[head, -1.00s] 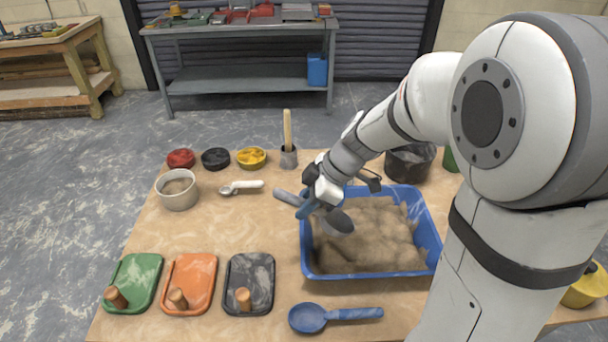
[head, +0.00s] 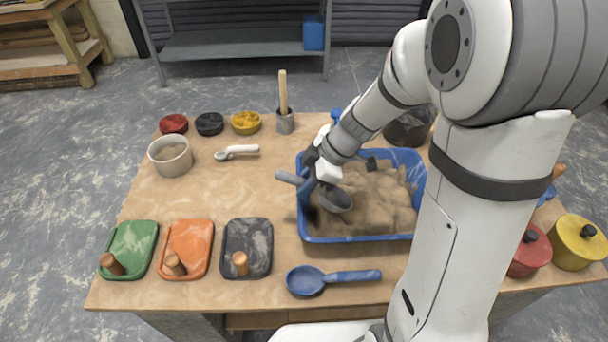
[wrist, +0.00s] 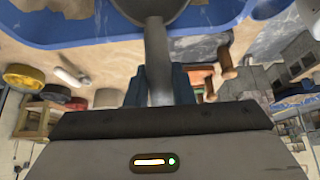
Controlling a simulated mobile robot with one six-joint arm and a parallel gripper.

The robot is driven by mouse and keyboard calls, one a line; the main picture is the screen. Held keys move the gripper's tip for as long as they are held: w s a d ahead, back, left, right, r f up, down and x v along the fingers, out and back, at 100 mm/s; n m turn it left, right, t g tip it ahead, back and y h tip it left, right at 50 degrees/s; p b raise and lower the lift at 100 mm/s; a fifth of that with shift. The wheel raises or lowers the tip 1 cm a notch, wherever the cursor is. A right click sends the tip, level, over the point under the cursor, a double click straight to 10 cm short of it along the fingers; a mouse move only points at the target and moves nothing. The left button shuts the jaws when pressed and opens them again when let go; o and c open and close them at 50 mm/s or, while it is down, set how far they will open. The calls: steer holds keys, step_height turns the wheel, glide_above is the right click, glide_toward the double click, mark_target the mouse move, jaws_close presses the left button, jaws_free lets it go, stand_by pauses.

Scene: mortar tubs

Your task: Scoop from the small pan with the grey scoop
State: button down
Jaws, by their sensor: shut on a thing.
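My gripper (head: 309,184) is shut on the handle of the grey scoop (head: 335,201). In the wrist view the scoop's handle (wrist: 157,62) runs between the blue fingers (wrist: 160,86), its bowl cut off at the top edge. The scoop hangs over the left part of a blue rectangular tub (head: 300,228) of lumpy brown material (head: 372,208). I cannot tell whether the bowl touches it. No load shows in the bowl. A small round whitish pan (head: 171,165) with brown-grey contents stands at the table's far left, well away from the scoop.
A blue scoop (head: 307,281) lies in front of the tub. Green (head: 147,238), orange (head: 203,237) and black (head: 262,236) floats lie front left. The table's left middle is clear.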

mark_target(338, 198)
steer(key=shift+h, duration=0.4)
steer(key=f, duration=0.2)
steer(key=d+f, duration=0.1)
steer(key=f, duration=0.1)
steer(key=shift+f, duration=0.1)
steer(key=shift+h, duration=0.3)
steer(key=d+p, duration=0.1)
steer(key=d, duration=0.1)
steer(key=d+p, duration=0.2)
steer(key=d, duration=0.1)
steer(key=d+p, duration=0.1)
steer(key=d, duration=0.1)
steer(key=shift+d+f+p, duration=0.15)
steer(key=shift+f+p, duration=0.15)
steer(key=shift+p, duration=0.1)
steer(key=r+h+p, duration=0.1)
steer(key=p, duration=0.1)
steer(key=shift+h+p, duration=0.3)
steer(key=shift+p, duration=0.1)
steer(key=h+p, duration=0.1)
steer(key=p, duration=0.2)
steer(key=shift+d+r, duration=0.25)
steer(key=shift+r, duration=0.05)
steer(key=h+p, duration=0.1)
steer(key=p, duration=0.2)
steer(key=shift+d+r+p, duration=0.15)
steer(key=shift+r+p, duration=0.05)
steer(key=shift+p, duration=0.15)
